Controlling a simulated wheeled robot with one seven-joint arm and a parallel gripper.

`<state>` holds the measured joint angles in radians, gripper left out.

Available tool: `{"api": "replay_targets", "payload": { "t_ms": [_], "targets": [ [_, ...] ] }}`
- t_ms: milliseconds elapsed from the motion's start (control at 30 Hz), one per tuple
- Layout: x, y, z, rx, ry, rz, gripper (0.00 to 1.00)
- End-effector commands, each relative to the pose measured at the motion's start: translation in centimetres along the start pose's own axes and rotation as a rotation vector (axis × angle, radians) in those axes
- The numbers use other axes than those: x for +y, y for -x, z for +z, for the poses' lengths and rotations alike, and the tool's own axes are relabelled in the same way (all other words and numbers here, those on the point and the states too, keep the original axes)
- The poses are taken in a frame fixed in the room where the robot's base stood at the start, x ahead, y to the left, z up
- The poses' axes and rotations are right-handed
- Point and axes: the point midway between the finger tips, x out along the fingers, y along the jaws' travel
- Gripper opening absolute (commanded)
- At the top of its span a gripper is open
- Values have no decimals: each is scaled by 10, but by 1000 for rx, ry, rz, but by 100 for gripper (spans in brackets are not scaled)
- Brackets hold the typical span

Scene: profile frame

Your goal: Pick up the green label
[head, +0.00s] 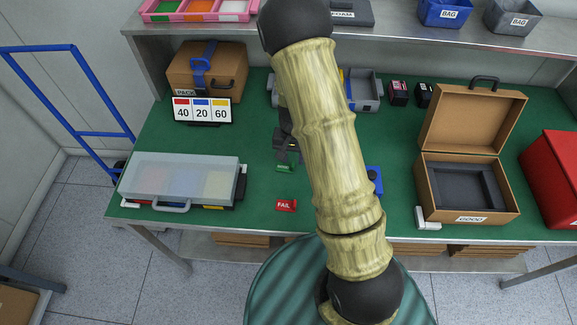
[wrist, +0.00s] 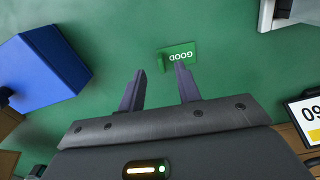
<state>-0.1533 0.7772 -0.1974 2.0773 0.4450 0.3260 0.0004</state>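The green label (wrist: 178,53) lies on the green tabletop and reads GOOD, upside down in the wrist view. In the head view the green label (head: 285,168) is small and sits just in front of my gripper (head: 287,152), which is partly hidden by my arm. In the wrist view my gripper (wrist: 160,70) is open, with nothing between its two fingers. The label is just beyond the fingertips, nearer the right finger, whose tip appears at its lower edge. I cannot tell whether they touch.
A red FAIL label (head: 286,205) lies nearer the front edge. A blue block (wrist: 45,68) stands left in the wrist view. A clear-lidded case (head: 182,178) is at left, a number display (head: 202,110) behind it, and an open brown case (head: 468,190) at right.

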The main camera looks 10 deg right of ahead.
Motion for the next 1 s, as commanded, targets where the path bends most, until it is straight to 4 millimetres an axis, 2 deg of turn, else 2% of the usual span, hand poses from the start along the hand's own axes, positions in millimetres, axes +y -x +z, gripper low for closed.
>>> {"api": "replay_targets", "payload": {
  "t_ms": [200,333,900,1000],
  "targets": [
    [0,-28,-2,-4,-1,2,34],
    [0,-41,-2,-2,-1,1,34],
    [0,-43,-2,0,0,1,34],
    [0,-43,-2,0,0,1,16]
  ]
}}
